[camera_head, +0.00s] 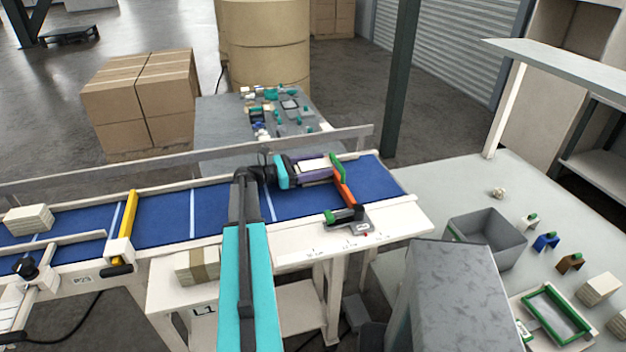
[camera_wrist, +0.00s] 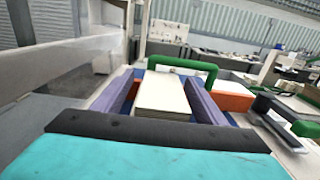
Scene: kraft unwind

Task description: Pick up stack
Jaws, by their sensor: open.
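A white stack (camera_head: 314,163) of flat sheets lies on the blue conveyor belt (camera_head: 215,212) near its right end. It also shows in the wrist view (camera_wrist: 163,93), lengthwise between two purple fingers. My gripper (camera_head: 312,170) is open around the stack, one finger on each side; the wrist view (camera_wrist: 165,92) shows a narrow gap on the right, and contact on the left cannot be told. A green stop (camera_head: 338,168) stands just beyond the stack's far end, with an orange bar (camera_head: 344,190) joined to it.
Another pale stack (camera_head: 28,219) lies on the belt's left part, beyond a yellow crossbar (camera_head: 128,228). A banded stack (camera_head: 197,267) sits on the shelf marked L1. A rail (camera_head: 200,172) runs along the belt's far side. A grey bin (camera_head: 487,239) stands on the right table.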

